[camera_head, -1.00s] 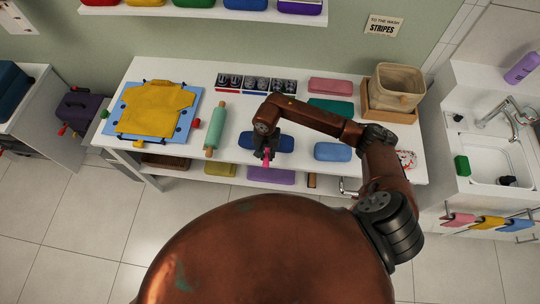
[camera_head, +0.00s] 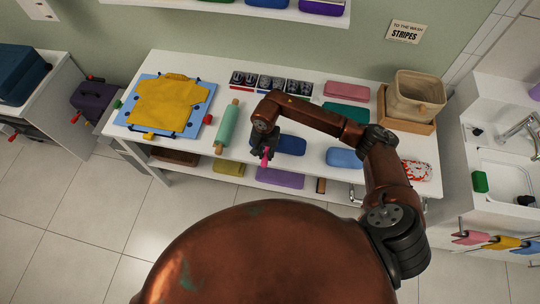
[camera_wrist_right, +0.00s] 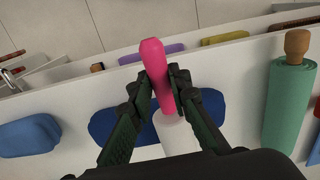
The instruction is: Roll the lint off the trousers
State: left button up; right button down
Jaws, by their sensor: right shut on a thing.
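My right gripper (camera_head: 266,154) is shut on the pink handle (camera_wrist_right: 155,68) of a lint roller, whose white roll (camera_wrist_right: 178,132) shows in the right wrist view. I hold it near the table's front edge. A dark blue folded cloth (camera_head: 292,145) lies on the table just beside and partly behind the gripper; I cannot tell whether it is the trousers. It also shows in the right wrist view (camera_wrist_right: 106,127), partly hidden by the fingers and roller. A yellow garment (camera_head: 164,105) lies spread on a light blue board (camera_head: 203,119) at the left. My left gripper is out of view.
A green rolling pin with wooden ends (camera_head: 227,127) lies between the board and my right gripper. A lighter blue folded cloth (camera_head: 343,157) lies to the right. A bin (camera_head: 415,92) stands in a wooden tray at the back right. Folded cloths fill the shelf below.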

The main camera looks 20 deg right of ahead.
jog(key=shift+w+a+b, duration=1.2)
jog(key=shift+a+b, duration=0.4)
jog(key=shift+a, duration=0.65)
jog(key=shift+s+d+f, duration=0.1)
jog(key=shift+s+d, duration=0.35)
jog(key=shift+d, duration=0.3)
jog(key=shift+s+d+r, duration=0.1)
jog(key=shift+s+d, duration=0.3)
jog(key=shift+d, duration=0.35)
jog(key=shift+s+d+f, duration=0.1)
jog(key=shift+s+d, duration=0.35)
jog(key=shift+d, duration=0.3)
jog(key=shift+s+d+r, duration=0.1)
jog(key=shift+s+d, duration=0.3)
jog(key=shift+d, duration=0.3)
jog(key=shift+s+d+r, duration=0.1)
jog(key=shift+s+d, duration=0.25)
jog(key=shift+d, duration=0.35)
jog(key=shift+s+d, duration=0.4)
jog(key=shift+d, duration=0.3)
jog(key=shift+d, duration=0.15)
